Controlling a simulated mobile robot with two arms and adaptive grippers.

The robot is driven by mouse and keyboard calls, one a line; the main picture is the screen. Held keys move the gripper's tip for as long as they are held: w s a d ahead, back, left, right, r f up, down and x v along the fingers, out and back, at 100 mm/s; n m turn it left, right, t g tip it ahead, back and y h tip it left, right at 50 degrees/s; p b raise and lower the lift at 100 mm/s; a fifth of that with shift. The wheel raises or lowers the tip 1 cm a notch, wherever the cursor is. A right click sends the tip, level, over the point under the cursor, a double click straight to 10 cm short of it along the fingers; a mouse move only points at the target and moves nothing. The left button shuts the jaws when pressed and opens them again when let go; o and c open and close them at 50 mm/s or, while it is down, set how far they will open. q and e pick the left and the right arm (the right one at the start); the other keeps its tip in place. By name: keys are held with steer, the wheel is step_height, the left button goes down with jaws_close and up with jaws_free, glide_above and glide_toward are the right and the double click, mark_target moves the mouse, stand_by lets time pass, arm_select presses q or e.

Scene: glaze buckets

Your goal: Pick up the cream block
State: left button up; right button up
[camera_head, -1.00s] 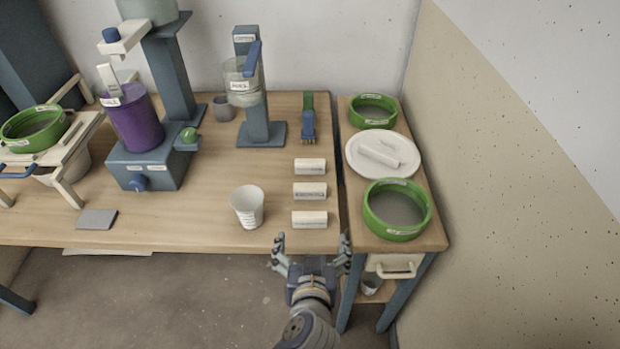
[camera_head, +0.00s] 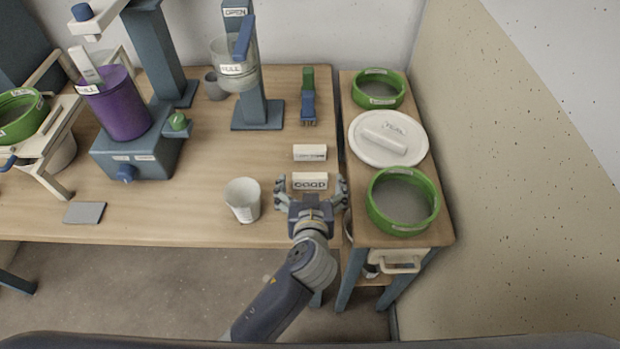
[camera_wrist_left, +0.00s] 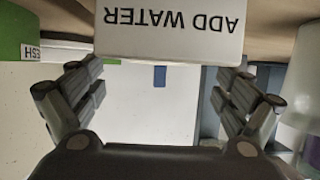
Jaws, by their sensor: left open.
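Three cream blocks stood in a column on the table in the earlier head view. Now the far cream block (camera_head: 310,152) and the middle one, marked GOOD (camera_head: 310,181), show. The nearest is hidden by my left gripper. My left gripper (camera_head: 311,186) is open, its fingers spread either side of the column at the table's front edge. In the left wrist view, a cream block marked ADD WATER (camera_wrist_left: 172,35) appears upside down, just ahead of the spread fingers (camera_wrist_left: 160,85). No grip on it shows. My right gripper is out of view.
A white cup (camera_head: 243,200) stands close to the left of my gripper. On the side table at right are a green-rimmed sieve (camera_head: 374,207) and a white plate (camera_head: 360,151) bearing a white bar. A brush (camera_head: 308,108) lies behind the blocks.

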mark_target(310, 178)
arm_select(q)
steer(key=x, duration=0.4)
steer(key=shift+a+f+p, duration=0.15)
steer(key=shift+f+p, duration=0.05)
steer(key=shift+p, duration=0.2)
steer(key=shift+w+f, duration=0.25)
steer(key=shift+w, duration=0.1)
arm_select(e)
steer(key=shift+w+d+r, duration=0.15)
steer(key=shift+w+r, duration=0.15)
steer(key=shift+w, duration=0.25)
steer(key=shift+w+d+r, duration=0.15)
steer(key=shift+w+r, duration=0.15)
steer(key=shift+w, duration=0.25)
arm_select(q)
steer(key=shift+c, duration=1.1)
steer(key=c, duration=0.9)
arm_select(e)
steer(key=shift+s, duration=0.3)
